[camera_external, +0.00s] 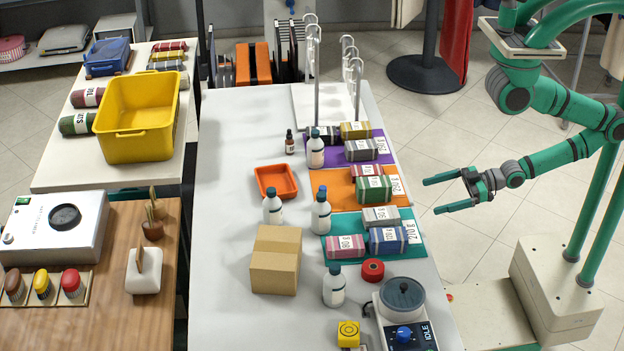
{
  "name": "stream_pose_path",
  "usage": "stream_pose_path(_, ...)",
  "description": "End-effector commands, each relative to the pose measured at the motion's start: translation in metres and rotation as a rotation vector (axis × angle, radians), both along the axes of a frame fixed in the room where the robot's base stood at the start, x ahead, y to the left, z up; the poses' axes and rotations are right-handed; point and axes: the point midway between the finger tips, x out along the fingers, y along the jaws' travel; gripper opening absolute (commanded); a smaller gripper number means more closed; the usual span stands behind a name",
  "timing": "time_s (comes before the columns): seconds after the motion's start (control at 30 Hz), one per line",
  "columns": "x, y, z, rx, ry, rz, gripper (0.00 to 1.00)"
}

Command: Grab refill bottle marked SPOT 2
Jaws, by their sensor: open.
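Several white bottles with dark caps stand upright on the long white table: one at the front (334,287), one on the left by the orange tray (272,209), one beside the teal mat (320,214), and one at the purple mat (316,153). A small brown dropper bottle (289,144) stands near the last one. I cannot read any bottle's label, so I cannot tell which is marked SPOT 2. My gripper (438,195) is open and empty, to the right of the table beyond its edge, with its fingers pointing left towards the mats.
Rolled cloths with weight tags lie on the purple, orange (333,180) and teal (340,226) mats, between my gripper and the bottles. Metal hooks rise at the back.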

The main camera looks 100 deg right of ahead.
Motion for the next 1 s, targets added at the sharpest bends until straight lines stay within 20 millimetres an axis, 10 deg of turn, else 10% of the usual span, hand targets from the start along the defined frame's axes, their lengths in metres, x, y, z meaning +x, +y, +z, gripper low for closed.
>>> stream_pose_path(0.13,0.0,0.0,0.0,0.0,0.0,0.0,0.66)
stream_pose_path(0.47,0.004,0.002,0.001,0.018,-0.007,0.001,0.66)
stream_pose_path(1.0,0.127,0.107,0.038,0.661,-0.101,0.146,0.66)
